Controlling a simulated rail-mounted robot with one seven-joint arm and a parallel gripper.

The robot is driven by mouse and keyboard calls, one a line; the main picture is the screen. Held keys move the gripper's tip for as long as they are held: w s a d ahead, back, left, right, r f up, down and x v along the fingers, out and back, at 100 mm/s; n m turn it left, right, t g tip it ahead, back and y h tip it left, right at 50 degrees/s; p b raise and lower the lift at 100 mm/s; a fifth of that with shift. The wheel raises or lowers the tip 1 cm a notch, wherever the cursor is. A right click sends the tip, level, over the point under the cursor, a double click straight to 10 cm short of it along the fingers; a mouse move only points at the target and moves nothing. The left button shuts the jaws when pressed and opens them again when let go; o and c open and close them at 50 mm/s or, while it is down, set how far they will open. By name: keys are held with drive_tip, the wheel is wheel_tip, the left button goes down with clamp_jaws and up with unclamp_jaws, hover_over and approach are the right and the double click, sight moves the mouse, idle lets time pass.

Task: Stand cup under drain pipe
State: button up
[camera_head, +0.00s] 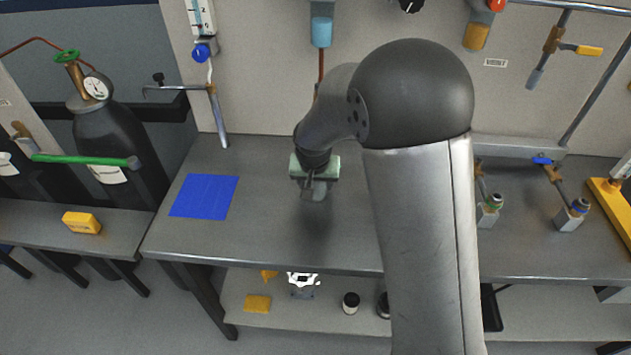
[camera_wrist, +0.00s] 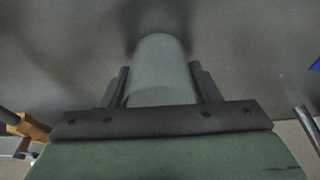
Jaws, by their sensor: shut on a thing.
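My gripper (camera_head: 314,182) is over the middle of the grey bench, and its fingers stand on both sides of a plain grey-green cup (camera_head: 315,194). In the wrist view the cup (camera_wrist: 160,70) sits between the two dark fingers (camera_wrist: 160,88). A dark shadow lies on the bench just in front of the cup; I cannot tell how far the cup is off the bench. A grey pipe (camera_head: 219,120) slants down to the bench's back left edge, left of my gripper. It also shows in the wrist view (camera_wrist: 307,124). Which pipe is the drain is unclear.
A blue mat (camera_head: 205,196) lies on the bench left of my gripper. A green-topped gas cylinder (camera_head: 112,135) stands further left. Brass-valved fittings (camera_head: 489,208) and (camera_head: 570,213) stand at right. The bench between mat and gripper is clear. My arm hides the bench's middle right.

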drive_tip(key=shift+f, duration=0.25)
drive_tip(key=o, duration=1.1)
drive_tip(key=shift+r, duration=0.1)
drive_tip(key=shift+c, duration=0.2)
drive_tip(key=shift+r, duration=0.4)
drive_tip(key=v, duration=0.1)
drive_tip(key=b+v, duration=0.1)
drive_tip(key=shift+s+a+r, duration=0.1)
drive_tip(key=shift+s+r, duration=0.2)
drive_tip(key=shift+s, duration=0.1)
drive_tip(key=s+b, duration=0.1)
drive_tip(key=s, duration=0.6)
drive_tip(key=s+b, duration=0.1)
drive_tip(key=s, duration=0.3)
drive_tip(key=shift+s+a+b, duration=0.3)
drive_tip(key=shift+a+b, duration=0.05)
drive_tip(key=shift+g, duration=0.5)
drive_tip(key=s+d, duration=0.1)
drive_tip(key=d, duration=0.1)
drive_tip(key=s+d+r, duration=0.1)
drive_tip(key=s+d, duration=0.1)
drive_tip(key=d, duration=0.1)
drive_tip(key=s+d+r, duration=0.1)
drive_tip(key=d, duration=0.2)
drive_tip(key=shift+s+d, duration=0.1)
drive_tip(key=shift+s, duration=0.1)
drive_tip(key=s+d+r+n+g, duration=0.1)
drive_tip(key=s+d+g, duration=0.1)
drive_tip(key=s+d, duration=0.5)
drive_tip(key=s, duration=0.4)
